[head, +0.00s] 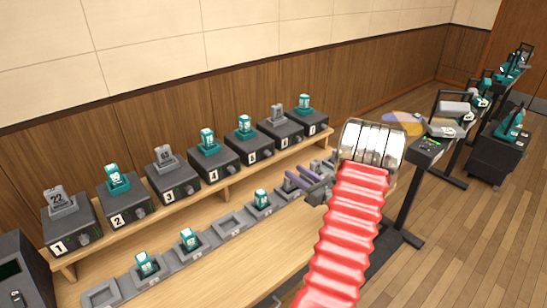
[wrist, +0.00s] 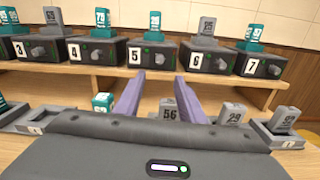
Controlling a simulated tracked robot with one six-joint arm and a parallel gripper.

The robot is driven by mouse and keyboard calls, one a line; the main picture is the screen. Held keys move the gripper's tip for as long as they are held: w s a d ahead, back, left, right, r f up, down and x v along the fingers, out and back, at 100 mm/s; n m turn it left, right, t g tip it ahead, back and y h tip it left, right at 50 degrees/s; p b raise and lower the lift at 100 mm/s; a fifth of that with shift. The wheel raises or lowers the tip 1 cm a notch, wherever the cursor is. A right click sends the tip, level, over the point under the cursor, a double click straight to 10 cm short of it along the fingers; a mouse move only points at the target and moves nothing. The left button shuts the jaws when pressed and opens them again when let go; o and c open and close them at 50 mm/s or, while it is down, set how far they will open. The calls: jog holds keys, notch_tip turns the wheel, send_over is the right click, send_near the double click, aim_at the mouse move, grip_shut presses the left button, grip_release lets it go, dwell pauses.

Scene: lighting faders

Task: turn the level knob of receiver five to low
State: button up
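Receiver five (wrist: 155,47) is a dark box on the raised wooden shelf, with a white "5" label and a teal unit (wrist: 155,23) on top. Its grey level knob (wrist: 158,60) is on the front face, right of the label; its pointer direction is too small to tell. In the head view receiver five (head: 246,143) stands between four and six. My gripper (wrist: 159,76) is open and empty. Its two purple fingers point at receiver five, apart from it, with the knob framed between the tips. In the head view my gripper (head: 303,181) is over the lower row of docks.
Receiver four (wrist: 98,51) and receiver six (wrist: 205,60) stand close on either side, each with a knob. Below the fingers are docks with upright units, including a grey "56" (wrist: 168,112) and a grey "29" (wrist: 231,114). A stand with gear (head: 425,150) is at the right.

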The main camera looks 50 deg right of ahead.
aim_at(270, 154)
jog(key=shift+w, duration=0.15)
jog(key=x, duration=1.3)
jog(key=shift+w, duration=0.25)
jog(key=shift+c, duration=0.2)
grip_shut()
